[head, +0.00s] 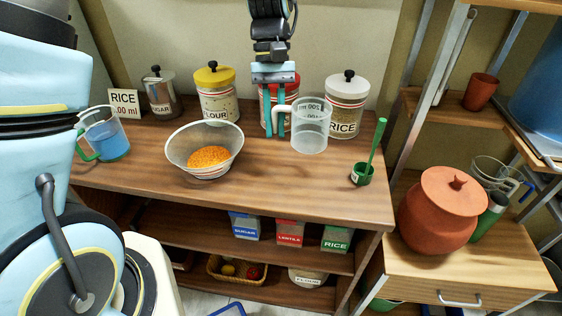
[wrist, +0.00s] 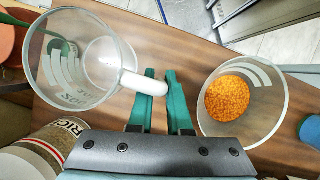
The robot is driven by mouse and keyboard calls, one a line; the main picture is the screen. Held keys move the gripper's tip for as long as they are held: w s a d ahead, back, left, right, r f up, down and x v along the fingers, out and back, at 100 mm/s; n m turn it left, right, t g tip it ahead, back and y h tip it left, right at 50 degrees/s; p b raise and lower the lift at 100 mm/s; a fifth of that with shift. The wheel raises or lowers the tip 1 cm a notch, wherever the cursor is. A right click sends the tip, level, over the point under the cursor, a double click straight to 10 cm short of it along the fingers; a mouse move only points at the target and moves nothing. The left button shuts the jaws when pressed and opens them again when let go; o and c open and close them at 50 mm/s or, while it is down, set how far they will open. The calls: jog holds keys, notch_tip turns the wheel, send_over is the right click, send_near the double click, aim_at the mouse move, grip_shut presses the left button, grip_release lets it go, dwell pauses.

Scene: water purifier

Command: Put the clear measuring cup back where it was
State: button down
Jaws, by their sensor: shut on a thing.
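The clear measuring cup (head: 311,128) with a white handle is upright near the back of the wooden counter, in front of the rice jar. My gripper (head: 275,132) points down at its left side, shut on the handle. In the wrist view the handle end lies at the fingertips of my gripper (wrist: 161,84), and the clear cup (wrist: 85,58) is to the left. I cannot tell whether its base touches the counter.
On the counter (head: 300,190), a clear bowl (head: 187,152) of orange lentils, a blue-filled cup (head: 105,140) and a green scoop (head: 361,174) stand around it. Jars, including the rice jar (head: 346,100), line the back. A clay pot (head: 440,210) stands on the right cabinet. The front right counter is clear.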

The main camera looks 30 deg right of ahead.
notch_tip(320, 180, down, 5)
jog(key=shift+r+p, duration=0.1)
jog(key=shift+p, duration=0.45)
jog(key=shift+f+p, duration=0.45)
jog(key=shift+f, duration=2)
jog(key=shift+f, duration=0.1)
jog(key=c, duration=0.9)
grip_release()
jog(key=shift+o, duration=0.2)
jog(key=b+v, duration=0.2)
jog(key=v, duration=1)
jog(key=shift+b, duration=0.3)
